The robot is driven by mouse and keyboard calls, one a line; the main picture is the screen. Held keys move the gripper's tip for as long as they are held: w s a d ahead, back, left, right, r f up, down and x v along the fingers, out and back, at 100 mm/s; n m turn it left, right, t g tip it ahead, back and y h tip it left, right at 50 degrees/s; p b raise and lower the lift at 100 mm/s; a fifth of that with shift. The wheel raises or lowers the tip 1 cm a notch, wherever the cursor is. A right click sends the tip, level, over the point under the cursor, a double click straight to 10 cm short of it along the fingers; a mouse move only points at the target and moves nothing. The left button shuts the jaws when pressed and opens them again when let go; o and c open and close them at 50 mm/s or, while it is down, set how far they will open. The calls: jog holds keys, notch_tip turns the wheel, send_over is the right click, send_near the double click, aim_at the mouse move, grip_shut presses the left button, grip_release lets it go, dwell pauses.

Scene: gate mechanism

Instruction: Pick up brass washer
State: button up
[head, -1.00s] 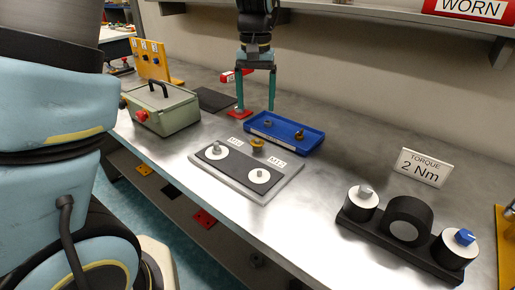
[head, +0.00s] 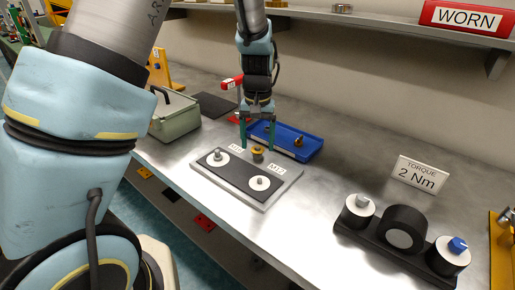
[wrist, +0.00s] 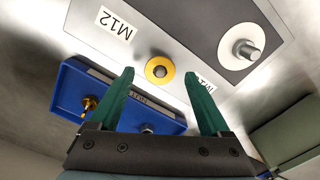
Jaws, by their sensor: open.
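The brass washer (head: 258,152) is a yellow ring with a grey centre, near the back edge of the grey plate (head: 282,190) labelled M12. In the wrist view the washer (wrist: 160,68) lies just beyond the gap between my fingertips. My gripper (head: 257,146) has its green fingers apart, one on each side of the washer in the head view. The gripper also shows in the wrist view (wrist: 159,75), with nothing held between its fingers. I cannot tell whether the fingertips touch the plate.
A blue tray (head: 310,150) with a brass piece (head: 299,141) stands just behind the plate. White discs with grey studs (head: 217,158) stand on the plate's black strip. A green box (head: 175,118) is at left. A black knob stand (head: 400,235) is at right.

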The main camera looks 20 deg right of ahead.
jog(key=shift+f, duration=0.25)
dwell(0.5)
grip_shut()
dwell(0.6)
